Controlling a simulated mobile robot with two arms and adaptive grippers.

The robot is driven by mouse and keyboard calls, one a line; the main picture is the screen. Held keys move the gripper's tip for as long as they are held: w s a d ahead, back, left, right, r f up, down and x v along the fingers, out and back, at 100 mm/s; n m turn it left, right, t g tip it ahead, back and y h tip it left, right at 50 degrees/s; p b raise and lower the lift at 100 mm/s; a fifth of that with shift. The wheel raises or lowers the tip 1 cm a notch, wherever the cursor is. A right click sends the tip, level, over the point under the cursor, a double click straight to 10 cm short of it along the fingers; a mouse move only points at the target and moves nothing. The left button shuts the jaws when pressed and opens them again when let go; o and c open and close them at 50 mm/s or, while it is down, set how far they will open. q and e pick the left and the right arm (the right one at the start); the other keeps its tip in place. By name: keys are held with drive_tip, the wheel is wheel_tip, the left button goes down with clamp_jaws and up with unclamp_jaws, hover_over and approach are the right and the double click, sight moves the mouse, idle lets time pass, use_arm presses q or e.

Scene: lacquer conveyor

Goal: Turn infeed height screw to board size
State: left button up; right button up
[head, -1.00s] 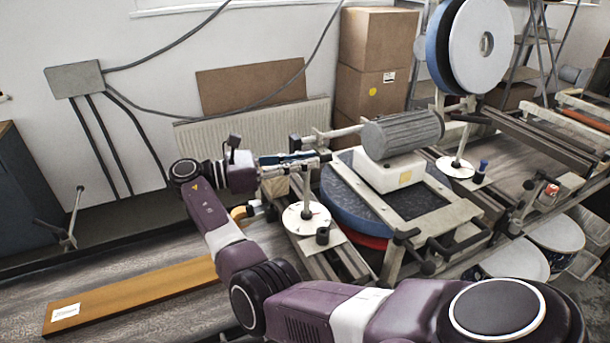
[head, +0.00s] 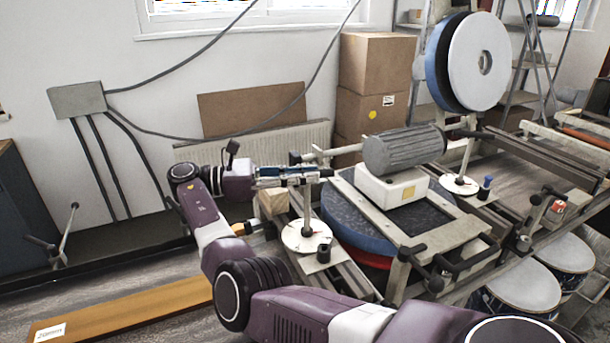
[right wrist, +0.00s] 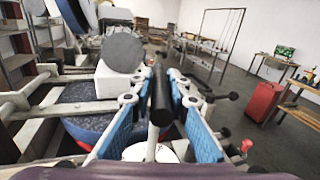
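The infeed height screw is an upright pale post (head: 308,205) with a white round disc (head: 305,238) at its foot and a black knob (head: 323,250) at the disc's edge. My right gripper (head: 326,173) reaches in from the left at the post's upper end, above the disc. In the right wrist view its two blue-padded fingers (right wrist: 160,110) are apart, with a black cylinder (right wrist: 161,98) between them and visible gaps on both sides. The white disc (right wrist: 150,152) shows below. An orange-brown board (head: 130,308) with a white label lies at lower left. My left gripper is not in view.
A grey motor (head: 403,150) on a white block stands just right of the post, over a blue drum (head: 350,222). A wooden block (head: 272,201) sits below my right gripper. A second post with a white disc (head: 459,185) stands farther right. Cardboard boxes (head: 375,75) stand behind.

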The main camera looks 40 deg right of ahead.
drive_tip(key=o, duration=0.3)
drive_tip(key=shift+r, duration=0.1)
wheel_tip(320, 180, up, 10)
drive_tip(key=shift+f, duration=0.1)
drive_tip(key=shift+o, duration=0.5)
